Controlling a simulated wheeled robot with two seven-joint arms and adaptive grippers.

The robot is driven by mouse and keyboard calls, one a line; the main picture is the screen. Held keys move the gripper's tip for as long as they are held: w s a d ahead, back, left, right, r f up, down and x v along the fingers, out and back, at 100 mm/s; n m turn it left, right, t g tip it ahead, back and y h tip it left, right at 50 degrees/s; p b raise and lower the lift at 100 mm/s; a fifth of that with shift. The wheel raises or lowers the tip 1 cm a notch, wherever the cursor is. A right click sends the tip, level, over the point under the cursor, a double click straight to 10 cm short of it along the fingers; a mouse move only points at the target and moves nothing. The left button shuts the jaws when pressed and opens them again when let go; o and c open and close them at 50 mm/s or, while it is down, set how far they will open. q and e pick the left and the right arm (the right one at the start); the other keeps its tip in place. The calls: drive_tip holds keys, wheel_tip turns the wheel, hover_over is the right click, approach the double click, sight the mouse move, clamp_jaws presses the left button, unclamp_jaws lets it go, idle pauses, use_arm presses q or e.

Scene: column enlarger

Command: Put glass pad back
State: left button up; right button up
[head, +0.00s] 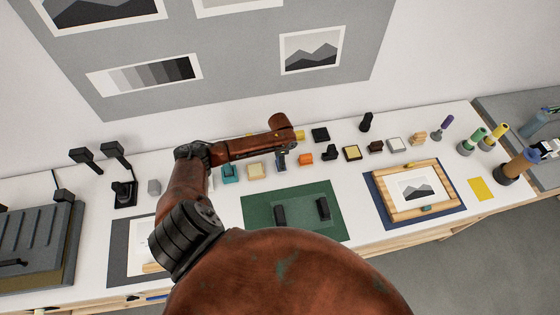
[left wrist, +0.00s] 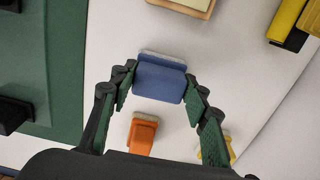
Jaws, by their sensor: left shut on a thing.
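My left gripper (left wrist: 160,92) is shut on a blue pad (left wrist: 160,78) with a thin grey strip along its far edge. Its green-lined fingers are on either side of the pad. The pad is over the white table; I cannot tell whether it touches the top. In the head view the blue pad (head: 281,161) shows small below the end of my left arm, among a row of small pads and blocks, and the fingers are mostly hidden. I cannot tell for sure which item is the glass pad; the blue one may be it. My right gripper is out of view.
An orange block (head: 306,158), a teal block (head: 230,174) and a cream pad (head: 254,171) stand close by. A green mat (head: 262,218) with dark blocks lies in front. A wooden frame (head: 386,205) is to the right, with bottles (head: 522,165) beyond it.

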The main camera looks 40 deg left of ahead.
use_arm(q)
drive_tip(key=shift+f, duration=0.15)
drive_tip(key=o, duration=1.1)
drive_tip(key=shift+r+p, duration=1.4)
drive_tip(key=shift+r, duration=2.6)
